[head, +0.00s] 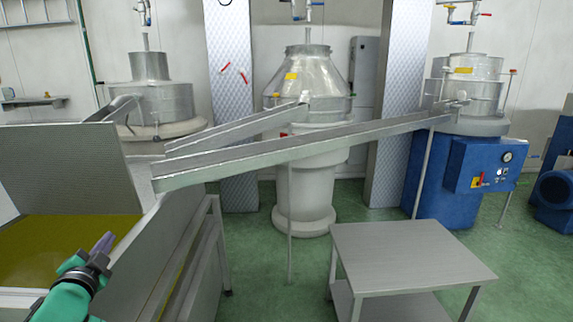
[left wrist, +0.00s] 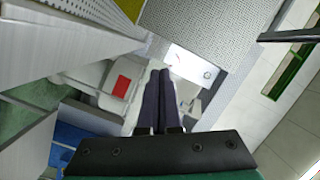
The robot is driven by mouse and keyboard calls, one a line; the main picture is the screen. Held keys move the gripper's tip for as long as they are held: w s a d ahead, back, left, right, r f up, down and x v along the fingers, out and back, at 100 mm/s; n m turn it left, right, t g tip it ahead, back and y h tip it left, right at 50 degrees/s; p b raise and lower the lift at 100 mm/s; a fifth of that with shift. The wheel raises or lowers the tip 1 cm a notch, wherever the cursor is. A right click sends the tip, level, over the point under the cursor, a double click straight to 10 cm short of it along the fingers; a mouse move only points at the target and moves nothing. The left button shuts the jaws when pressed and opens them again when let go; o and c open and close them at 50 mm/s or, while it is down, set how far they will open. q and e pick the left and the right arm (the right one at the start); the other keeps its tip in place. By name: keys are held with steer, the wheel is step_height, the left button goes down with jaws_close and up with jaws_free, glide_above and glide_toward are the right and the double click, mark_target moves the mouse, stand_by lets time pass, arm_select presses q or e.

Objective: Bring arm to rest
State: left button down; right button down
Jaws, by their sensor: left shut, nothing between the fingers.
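My left gripper (head: 106,241) is at the lower left of the head view, in front of the steel vat with the yellow-green liquid. Its purple fingers lie together, with nothing between them. In the left wrist view the two dark fingers (left wrist: 160,75) are side by side and closed. My right gripper is in neither view.
The metal vat (head: 185,230) holding yellow-green liquid (head: 40,250) stands at the left. Two steel chutes (head: 290,155) lead to it from the separators. A steel table (head: 410,252) stands at the lower right.

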arm_select(q)
steer(key=s+d+f+n+g+h, duration=0.1)
steer(key=s+d+f+g, duration=0.15)
steer(key=f, duration=0.45)
steer(key=s+d+f+n+g, duration=0.2)
steer(key=d+f, duration=0.1)
steer(key=f, duration=0.3)
steer(key=s+d+f+n+g+h, duration=0.2)
steer(key=s+d+f+g+h, duration=0.15)
steer(key=s+d+f, duration=0.45)
steer(key=s+d+f+n+g+h, duration=0.1)
steer(key=s+d+f+g+h, duration=0.1)
steer(key=s+d+f+g, duration=0.55)
steer(key=s+f+t, duration=0.1)
steer(key=s+f, duration=0.2)
steer(key=f, duration=0.9)
steer(key=s+f, duration=0.3)
steer(key=f, duration=0.8)
steer(key=s+a+f, duration=0.3)
steer(key=s+f, duration=0.9)
steer(key=s, duration=0.4)
steer(key=shift+f+m+g, duration=0.2)
steer(key=shift+m+g, duration=0.1)
steer(key=shift+g, duration=0.15)
steer(key=shift+a+y, duration=0.1)
steer(key=shift+y, duration=0.15)
